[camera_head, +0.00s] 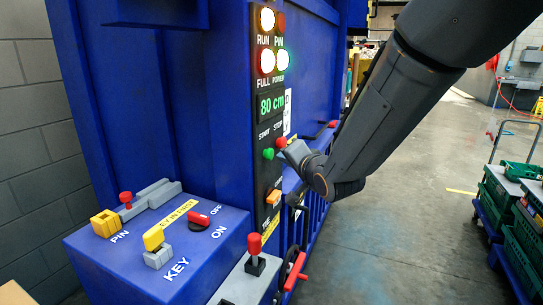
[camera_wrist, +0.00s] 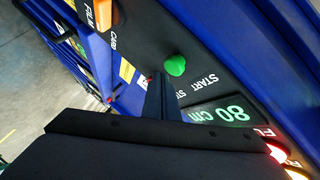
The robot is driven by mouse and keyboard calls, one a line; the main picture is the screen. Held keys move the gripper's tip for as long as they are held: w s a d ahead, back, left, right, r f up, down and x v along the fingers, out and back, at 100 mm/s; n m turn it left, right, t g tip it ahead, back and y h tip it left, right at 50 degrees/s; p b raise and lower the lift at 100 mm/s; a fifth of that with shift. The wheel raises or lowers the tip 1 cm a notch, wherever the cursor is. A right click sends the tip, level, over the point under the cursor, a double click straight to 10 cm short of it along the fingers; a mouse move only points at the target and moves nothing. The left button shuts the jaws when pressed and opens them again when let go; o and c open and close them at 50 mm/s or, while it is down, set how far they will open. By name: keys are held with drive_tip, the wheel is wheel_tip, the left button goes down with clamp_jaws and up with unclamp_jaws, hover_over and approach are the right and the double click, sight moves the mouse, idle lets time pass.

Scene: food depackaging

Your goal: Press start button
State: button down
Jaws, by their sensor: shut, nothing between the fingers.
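The green start button (camera_head: 268,153) sits on the black control panel (camera_head: 262,200) of the blue machine, under the word START. It also shows in the wrist view (camera_wrist: 175,66), uncovered, with the panel turned upside down there. The red stop button (camera_head: 281,142) is right beside it; in the wrist view it is mostly hidden behind my fingers. My gripper (camera_head: 283,154) is shut and empty. Its tip is close to the panel, just right of the green button and below the red one. In the wrist view the fingertips (camera_wrist: 159,79) lie beside the green button, and I see no clear contact.
The display (camera_head: 271,104) reads 80 cm, with lit lamps above. A blue box (camera_head: 160,240) with a key and a rotary switch and a red-topped lever (camera_head: 254,244) stand in front. Green crates (camera_head: 510,185) are at the right; open floor lies between.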

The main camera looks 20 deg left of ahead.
drive_tip(key=shift+d, duration=0.15)
drive_tip(key=d, duration=0.4)
drive_tip(key=shift+s+d, duration=0.2)
drive_tip(key=shift+d, duration=0.2)
idle(0.5)
drive_tip(key=s+d+f+g+h+b, duration=0.1)
drive_tip(key=d+f+h, duration=0.25)
drive_tip(key=d, duration=0.35)
drive_tip(key=s+d+f+n+g+h, duration=0.1)
drive_tip(key=d+f+h, duration=0.1)
drive_tip(key=d+f, duration=0.35)
drive_tip(key=s+d+f+g+h+b, duration=0.1)
drive_tip(key=s+d+f+h, duration=0.15)
drive_tip(key=d, duration=0.65)
drive_tip(key=s+d+f+n+g+h+b, duration=0.1)
drive_tip(key=s+d+f+g, duration=0.2)
drive_tip(key=s+d, duration=0.4)
drive_tip(key=s+d+f+n+g+h, duration=0.1)
drive_tip(key=s+d+f+g, duration=0.3)
drive_tip(key=s+d, duration=0.3)
drive_tip(key=s+f, duration=0.1)
drive_tip(key=s, duration=0.4)
drive_tip(key=shift+b, duration=0.4)
